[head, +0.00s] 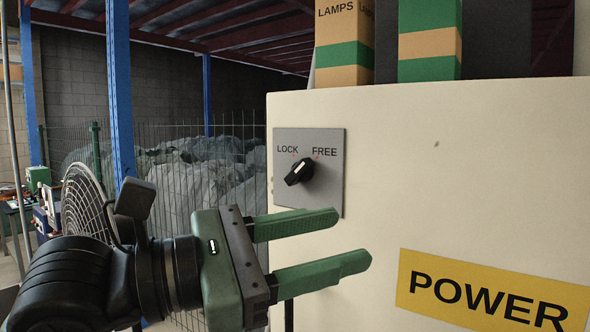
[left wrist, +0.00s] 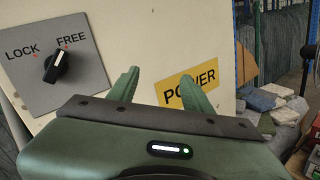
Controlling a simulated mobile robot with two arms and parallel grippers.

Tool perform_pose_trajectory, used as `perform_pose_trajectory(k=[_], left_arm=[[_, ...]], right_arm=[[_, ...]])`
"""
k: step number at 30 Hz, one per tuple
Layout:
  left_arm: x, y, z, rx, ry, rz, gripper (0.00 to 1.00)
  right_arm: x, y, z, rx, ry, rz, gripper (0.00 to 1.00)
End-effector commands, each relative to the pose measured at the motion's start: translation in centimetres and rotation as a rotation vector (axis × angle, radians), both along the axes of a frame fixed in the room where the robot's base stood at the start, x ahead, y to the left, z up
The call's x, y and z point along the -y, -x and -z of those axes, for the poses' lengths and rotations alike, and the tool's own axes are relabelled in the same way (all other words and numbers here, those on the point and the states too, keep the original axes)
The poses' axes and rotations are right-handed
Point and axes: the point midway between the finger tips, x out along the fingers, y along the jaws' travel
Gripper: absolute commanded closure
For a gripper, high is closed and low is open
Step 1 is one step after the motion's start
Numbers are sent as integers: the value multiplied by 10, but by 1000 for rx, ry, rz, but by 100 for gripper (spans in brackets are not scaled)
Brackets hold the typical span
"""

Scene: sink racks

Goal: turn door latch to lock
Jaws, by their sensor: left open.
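The door latch is a black rotary knob (head: 299,173) with a white pointer mark, on a grey plate (head: 333,190) lettered LOCK and FREE. The plate is fixed to a cream panel (head: 480,180). The pointer is tilted toward FREE at the upper right. In the left wrist view the knob (left wrist: 56,66) also points toward FREE. My left gripper (head: 354,238), with green fingers, is open and empty. It appears below and to the right of the knob in the head view, apart from it. My right gripper is not in view.
A yellow POWER label (head: 410,300) is on the panel at the lower right. Boxes, one marked LAMPS (head: 345,30), stand on top. A round fan guard (head: 83,210), a blue post (head: 119,90) and a wire fence are behind at the left.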

Motion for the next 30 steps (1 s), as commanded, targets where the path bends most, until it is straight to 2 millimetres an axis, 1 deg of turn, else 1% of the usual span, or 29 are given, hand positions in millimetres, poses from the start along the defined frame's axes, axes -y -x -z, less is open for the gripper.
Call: perform_pose_trajectory(k=[1, 4, 7, 9, 11, 14, 18, 24, 30], left_arm=[[-11, -13, -10, 88, -89, -118, 50], [-36, -36, -26, 194, -206, -326, 50], [-60, -49, -42, 254, -263, -474, 50], [-70, -53, -49, 274, -283, -536, 50], [-73, -57, -54, 281, -291, -564, 50], [-70, -66, -57, 282, -294, -576, 50], [-56, -84, -58, 279, -295, -572, 50], [-39, -108, -57, 279, -294, -572, 50], [-31, -118, -54, 281, -293, -572, 50]], right_arm=[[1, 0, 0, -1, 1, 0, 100], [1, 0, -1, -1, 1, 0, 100], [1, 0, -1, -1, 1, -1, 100], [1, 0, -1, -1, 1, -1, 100], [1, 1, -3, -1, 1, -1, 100], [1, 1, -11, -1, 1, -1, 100], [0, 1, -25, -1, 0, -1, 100], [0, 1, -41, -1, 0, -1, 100], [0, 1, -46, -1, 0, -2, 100]])
